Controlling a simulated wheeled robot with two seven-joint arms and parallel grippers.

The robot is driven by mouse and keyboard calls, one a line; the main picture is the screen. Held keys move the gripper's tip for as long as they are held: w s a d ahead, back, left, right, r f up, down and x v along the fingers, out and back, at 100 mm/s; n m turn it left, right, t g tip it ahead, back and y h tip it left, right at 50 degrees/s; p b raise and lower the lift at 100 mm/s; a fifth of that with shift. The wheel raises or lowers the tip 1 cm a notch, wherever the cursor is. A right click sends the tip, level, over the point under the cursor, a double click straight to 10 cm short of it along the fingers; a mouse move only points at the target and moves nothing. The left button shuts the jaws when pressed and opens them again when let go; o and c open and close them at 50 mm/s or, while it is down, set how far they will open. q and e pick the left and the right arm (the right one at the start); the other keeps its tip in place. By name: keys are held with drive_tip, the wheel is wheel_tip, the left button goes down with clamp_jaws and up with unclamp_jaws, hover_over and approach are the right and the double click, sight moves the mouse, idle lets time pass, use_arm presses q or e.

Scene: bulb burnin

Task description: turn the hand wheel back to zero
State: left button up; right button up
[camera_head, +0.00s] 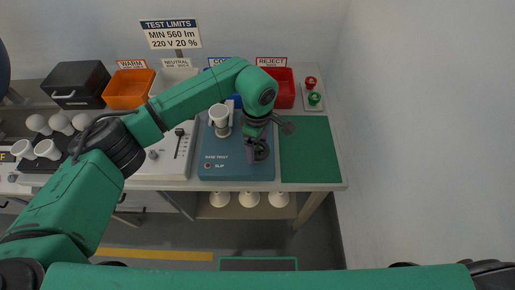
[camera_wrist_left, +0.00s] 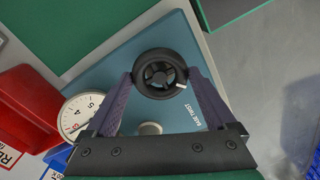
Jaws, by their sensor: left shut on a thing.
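The hand wheel (camera_wrist_left: 159,75) is a black spoked wheel with a small white mark at its rim, on the blue base-twist fixture (camera_head: 218,172). My left gripper (camera_wrist_left: 160,82) has its two purple fingers on opposite sides of the wheel, shut on it. In the head view the left gripper (camera_head: 257,151) reaches down over the fixture's right part and hides most of the wheel. My right gripper is not clearly in view.
A green mat (camera_head: 310,150) lies right of the fixture. A red reject bin (camera_head: 285,88) and red and green buttons (camera_head: 313,98) are behind. A white unit with a slider (camera_head: 178,150) stands left. Bulbs (camera_head: 220,199) sit on the shelf below.

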use_arm(q)
drive_tip(key=n+b, duration=0.3)
drive_tip(key=n, duration=0.1)
drive_tip(key=shift+w+f+n, duration=0.1)
drive_tip(key=shift+f+n, duration=0.05)
drive_tip(key=shift+n, duration=0.15)
drive_tip(key=n+b, duration=0.4)
drive_tip(key=n, duration=0.1)
drive_tip(key=shift+n, duration=0.3)
drive_tip(key=n+b, duration=0.2)
drive_tip(key=n, duration=0.3)
drive_tip(key=shift+b, duration=0.35)
drive_tip(key=n+b, duration=0.2)
drive_tip(key=n, duration=0.3)
drive_tip(key=shift+n, duration=0.4)
drive_tip(key=n+b, duration=0.2)
drive_tip(key=n, duration=0.3)
drive_tip(key=shift+r, duration=0.2)
drive_tip(key=n+b, duration=0.2)
drive_tip(key=n, duration=0.4)
drive_tip(key=shift+n, duration=0.4)
drive_tip(key=n+b, duration=0.1)
drive_tip(key=n, duration=0.5)
drive_tip(key=shift+b, duration=0.4)
drive_tip(key=n+b, duration=0.1)
drive_tip(key=n, duration=0.5)
drive_tip(key=shift+r+b, duration=0.1)
drive_tip(key=shift+b, duration=0.2)
